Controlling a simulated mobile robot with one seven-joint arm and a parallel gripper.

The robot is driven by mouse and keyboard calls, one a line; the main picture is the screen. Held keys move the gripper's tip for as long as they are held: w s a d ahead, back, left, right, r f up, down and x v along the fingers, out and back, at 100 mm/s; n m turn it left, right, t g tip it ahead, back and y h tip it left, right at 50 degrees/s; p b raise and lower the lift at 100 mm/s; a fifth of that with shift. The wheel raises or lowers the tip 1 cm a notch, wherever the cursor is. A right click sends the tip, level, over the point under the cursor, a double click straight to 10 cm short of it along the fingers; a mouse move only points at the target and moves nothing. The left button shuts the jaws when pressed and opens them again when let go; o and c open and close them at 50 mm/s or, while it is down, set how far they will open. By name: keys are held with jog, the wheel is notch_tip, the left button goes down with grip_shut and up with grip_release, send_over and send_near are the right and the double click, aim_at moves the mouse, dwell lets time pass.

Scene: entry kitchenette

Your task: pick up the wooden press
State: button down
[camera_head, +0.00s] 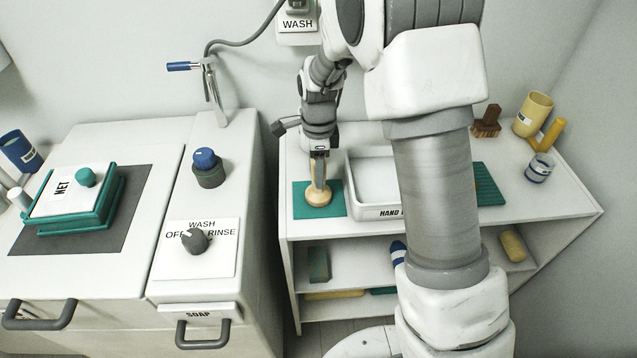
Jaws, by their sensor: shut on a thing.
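The wooden press (318,195) has a round, light-wood base and an upright handle. It stands at the teal mat (304,211) on the left end of the white shelf unit's top. My gripper (319,177) points down and is shut on the press's handle from above. The fingers hide the upper part of the handle. I cannot tell whether the base touches the mat or is slightly above it.
A white tray (374,212) marked "HAND" stands just right of the press. The washing counter (115,285) is to the left, with a gap before the shelf unit. A yellow cup (534,112), a glass jar (539,168) and a brown block (487,122) stand at right.

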dwell(0.4)
jog(key=shift+r, duration=0.55)
jog(key=r, duration=0.3)
jog(key=shift+d+r, duration=0.2)
jog(key=shift+r, duration=0.1)
jog(key=s+d+r, duration=0.4)
jog(key=d+r, duration=0.2)
jog(key=d, duration=0.4)
jog(key=shift+s+d+r+p, duration=0.15)
jog(key=shift+d+r+p, duration=0.05)
jog(key=shift+p, duration=0.2)
jog(key=c, duration=0.9)
grip_release()
jog(key=shift+c, duration=0.2)
grip_shut()
